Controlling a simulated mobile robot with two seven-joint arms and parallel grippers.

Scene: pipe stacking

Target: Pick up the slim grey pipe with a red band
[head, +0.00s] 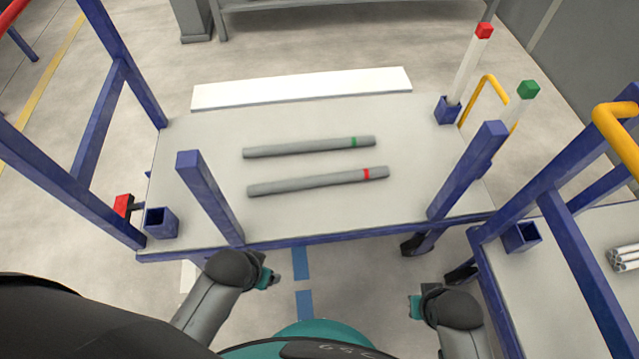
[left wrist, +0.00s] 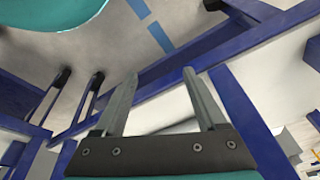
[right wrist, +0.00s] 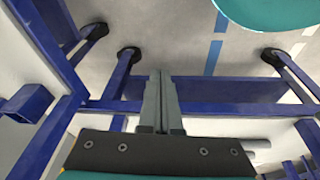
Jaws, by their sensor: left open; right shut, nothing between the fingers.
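The slim grey pipe with a red band (head: 310,183) lies flat on the light grey table top, its band near its right end. A similar grey pipe with a green band (head: 300,149) lies behind it, roughly parallel and apart. My left gripper (head: 272,279) is in front of the table's front edge, away from both pipes. Its fingers are spread and empty in the left wrist view (left wrist: 161,78). My right gripper (head: 414,306) is also in front of the table, further right. Its fingers are together with nothing between them in the right wrist view (right wrist: 160,78).
Blue posts (head: 208,195) and (head: 465,172) rise at the table's front. Blue square sockets stand at the front left (head: 161,222) and back right (head: 447,110). A white board (head: 300,88) lies along the back. A second blue-framed table (head: 575,262) stands at right.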

